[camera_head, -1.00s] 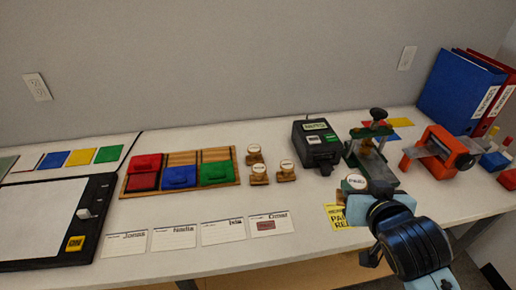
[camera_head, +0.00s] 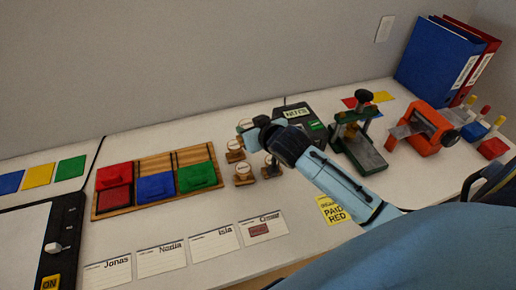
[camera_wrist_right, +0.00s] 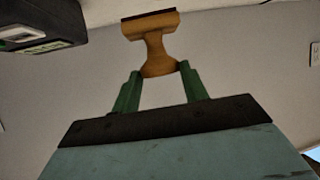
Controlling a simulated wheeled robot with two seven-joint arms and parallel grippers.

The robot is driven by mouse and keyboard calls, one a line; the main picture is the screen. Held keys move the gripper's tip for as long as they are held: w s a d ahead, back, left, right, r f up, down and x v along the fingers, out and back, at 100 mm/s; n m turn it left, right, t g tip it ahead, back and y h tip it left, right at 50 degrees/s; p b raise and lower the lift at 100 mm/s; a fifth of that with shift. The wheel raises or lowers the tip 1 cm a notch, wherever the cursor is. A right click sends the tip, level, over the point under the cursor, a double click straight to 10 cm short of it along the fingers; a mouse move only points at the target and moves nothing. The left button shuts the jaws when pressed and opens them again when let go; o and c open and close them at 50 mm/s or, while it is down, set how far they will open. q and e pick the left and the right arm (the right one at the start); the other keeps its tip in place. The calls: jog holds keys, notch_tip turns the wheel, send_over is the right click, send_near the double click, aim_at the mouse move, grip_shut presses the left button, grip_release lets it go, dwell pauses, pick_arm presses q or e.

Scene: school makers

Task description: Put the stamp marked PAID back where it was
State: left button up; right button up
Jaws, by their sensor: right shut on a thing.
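My right gripper (camera_head: 252,124) is shut on a wooden stamp, whose pale round top (camera_head: 244,125) shows at the fingertips in the head view. In the right wrist view the stamp's turned handle and dark-edged base (camera_wrist_right: 155,40) stick out beyond the green fingers (camera_wrist_right: 160,92). Its label is not readable now. Three other stamps stand on the table near the gripper: one behind (camera_head: 235,151), one in front (camera_head: 243,174), and one to the right (camera_head: 271,167), partly hidden by my wrist. My left gripper is not in view.
A wooden rack (camera_head: 166,161) with red, blue and green pads lies left of the stamps. A dark machine (camera_head: 303,115) stands close right, partly covered by my arm. A green press (camera_head: 354,140) stands farther right. Name cards (camera_head: 161,259) lie in front.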

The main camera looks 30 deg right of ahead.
jog(key=w+d+f, duration=0.2)
jog(key=w+d, duration=0.1)
jog(key=d, duration=0.4)
jog(key=shift+m+h, duration=0.4)
jog(key=shift+m, duration=0.1)
jog(key=shift+w+f+b, duration=0.2)
jog(key=shift+f+b, duration=0.45)
jog(key=shift+f, duration=4.4)
jog(key=shift+d+f, duration=0.1)
jog(key=shift+f, duration=0.1)
jog(key=o, duration=1.3)
jog(key=shift+c, duration=0.2)
